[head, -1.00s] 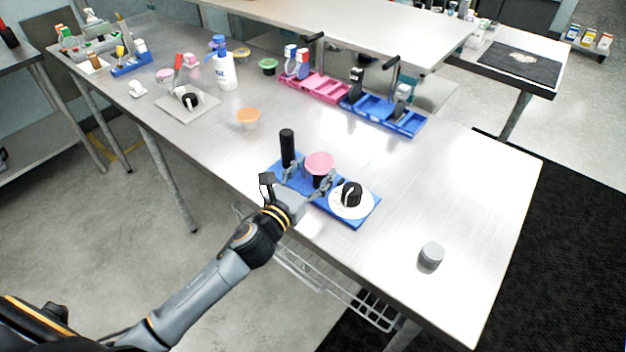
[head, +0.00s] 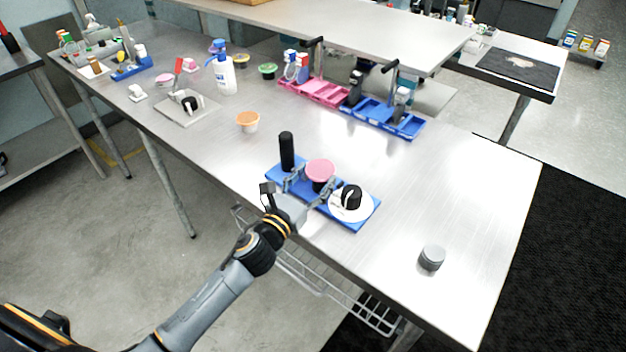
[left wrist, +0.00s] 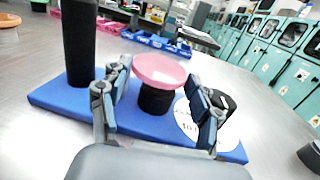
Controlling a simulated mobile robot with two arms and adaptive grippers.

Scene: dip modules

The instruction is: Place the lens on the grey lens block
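A pink disc (head: 320,169), which looks like the lens, sits on a short black post on a blue base (head: 366,221). It also shows in the left wrist view (left wrist: 160,69). My left gripper (head: 308,190) is open at the front side of the base, its fingers spread to either side of the black post (left wrist: 155,100). In the left wrist view both fingers look clear of disc and post. A grey round block (head: 431,258), which looks like the lens block, stands alone near the table's right front. My right gripper is not in view.
The blue base also carries a tall black cylinder (head: 287,151) on the left and a white dial with a black knob (head: 352,197) on the right. An orange cup (head: 248,122) stands behind. Table space around the grey block is clear.

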